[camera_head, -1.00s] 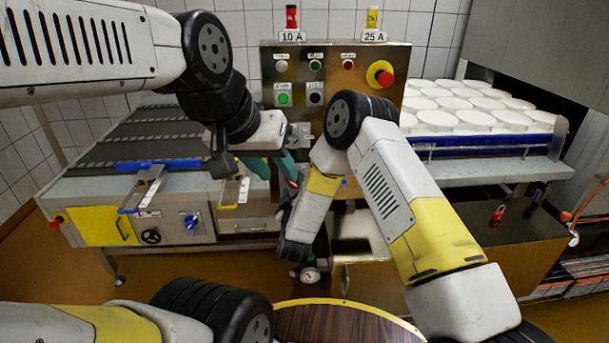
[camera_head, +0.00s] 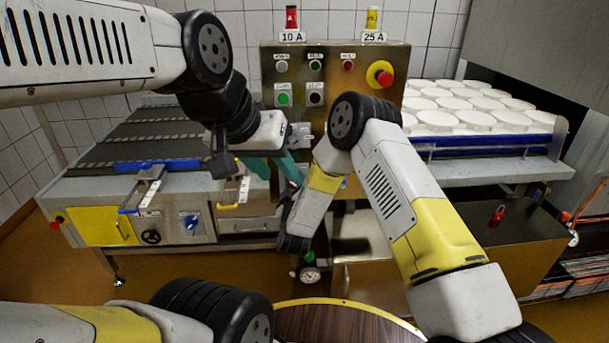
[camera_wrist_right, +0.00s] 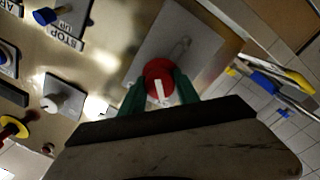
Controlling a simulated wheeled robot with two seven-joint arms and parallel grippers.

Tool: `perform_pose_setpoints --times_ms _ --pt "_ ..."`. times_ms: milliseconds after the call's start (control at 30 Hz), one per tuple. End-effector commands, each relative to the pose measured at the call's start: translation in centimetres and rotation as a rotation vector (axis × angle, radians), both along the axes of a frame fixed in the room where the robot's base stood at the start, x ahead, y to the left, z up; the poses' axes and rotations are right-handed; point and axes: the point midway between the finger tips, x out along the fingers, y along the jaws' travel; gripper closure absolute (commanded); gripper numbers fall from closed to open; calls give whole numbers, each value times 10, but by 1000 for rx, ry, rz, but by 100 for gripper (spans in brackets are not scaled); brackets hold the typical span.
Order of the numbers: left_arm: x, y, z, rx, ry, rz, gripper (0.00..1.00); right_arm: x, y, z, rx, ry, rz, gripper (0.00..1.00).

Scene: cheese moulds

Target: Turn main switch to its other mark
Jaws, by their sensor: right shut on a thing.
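The main switch, a red round knob with a white bar (camera_wrist_right: 159,80), sits on a grey plate (camera_wrist_right: 190,40) in the right wrist view. The white bar points nearly up and down in that picture. The green fingers of my right gripper (camera_wrist_right: 159,88) are shut on the knob, one on each side. In the head view the right gripper and this knob are hidden behind my right arm. My left gripper (camera_head: 277,170) hangs in front of the metal cabinet, its teal fingers apart and nothing seen between them.
Around the knob are a blue switch (camera_wrist_right: 52,14), a grey knob (camera_wrist_right: 62,98) and a yellow-collared knob (camera_wrist_right: 12,130). A button panel (camera_head: 335,75) with a red emergency stop (camera_head: 380,74) stands behind. White moulds (camera_head: 462,121) lie on the right; a conveyor (camera_head: 130,140) stands left.

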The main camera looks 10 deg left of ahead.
Motion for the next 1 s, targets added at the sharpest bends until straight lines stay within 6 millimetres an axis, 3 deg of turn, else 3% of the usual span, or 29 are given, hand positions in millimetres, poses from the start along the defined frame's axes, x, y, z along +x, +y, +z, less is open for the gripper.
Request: perform_pose_setpoints --times_ms 367,1000 --pt "0 0 0 0 0 0 64 3 -1 3 92 20 -5 100" --pt "0 0 0 0 0 0 64 5 -2 4 638 173 -3 100"
